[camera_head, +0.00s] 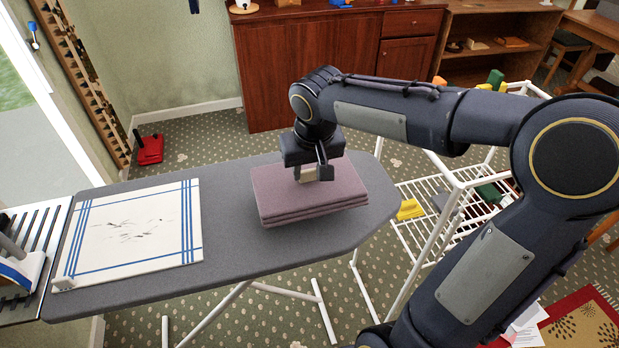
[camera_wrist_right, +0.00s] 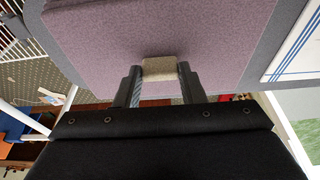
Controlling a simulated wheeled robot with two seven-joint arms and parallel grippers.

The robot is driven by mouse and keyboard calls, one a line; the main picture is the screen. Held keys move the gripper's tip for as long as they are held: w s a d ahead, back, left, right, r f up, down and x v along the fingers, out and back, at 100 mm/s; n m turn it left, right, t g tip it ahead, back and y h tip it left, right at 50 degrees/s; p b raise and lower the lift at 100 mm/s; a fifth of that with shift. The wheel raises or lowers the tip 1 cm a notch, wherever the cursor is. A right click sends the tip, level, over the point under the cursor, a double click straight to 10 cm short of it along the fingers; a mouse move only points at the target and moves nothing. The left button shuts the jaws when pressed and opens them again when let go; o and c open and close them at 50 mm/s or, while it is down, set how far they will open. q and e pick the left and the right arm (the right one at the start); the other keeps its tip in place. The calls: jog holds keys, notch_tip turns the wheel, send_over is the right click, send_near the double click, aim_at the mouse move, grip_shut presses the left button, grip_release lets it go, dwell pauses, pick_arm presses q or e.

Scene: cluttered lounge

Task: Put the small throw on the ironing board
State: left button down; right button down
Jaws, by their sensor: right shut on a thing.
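The small throw (camera_head: 305,198) is a folded mauve stack, lying flat over the right half of the grey ironing board (camera_head: 225,223). It looks to rest on the board, though a tiny gap below it cannot be ruled out. My right gripper (camera_head: 308,173) points down at the throw's far edge. In the right wrist view the throw (camera_wrist_right: 150,30) fills the top, and a beige tab (camera_wrist_right: 159,68) at its edge sits between the two fingers of the right gripper (camera_wrist_right: 159,82), which is shut on it. My left gripper is out of view.
A white cloth with blue stripes (camera_head: 135,225) lies on the board's left half. A white wire drying rack (camera_head: 425,205) with coloured items stands to the right of the board. A reddish wooden cabinet (camera_head: 300,60) is behind. Bare board lies between cloth and throw.

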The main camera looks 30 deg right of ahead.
aim_at(310, 170)
jog(key=f, duration=0.1)
jog(key=w+d+f, duration=0.1)
jog(key=w+f, duration=0.1)
jog(key=shift+w+d+f, duration=0.1)
jog(key=shift+d, duration=0.2)
jog(key=shift+s+x, duration=0.15)
jog(key=shift+x, duration=0.65)
jog(key=shift+s+x, duration=0.15)
jog(key=shift+x, duration=0.65)
jog(key=shift+f, duration=0.2)
jog(key=c, duration=1.4)
grip_release()
jog(key=shift+f+b, duration=0.15)
jog(key=shift+b, duration=0.15)
jog(key=o, duration=0.5)
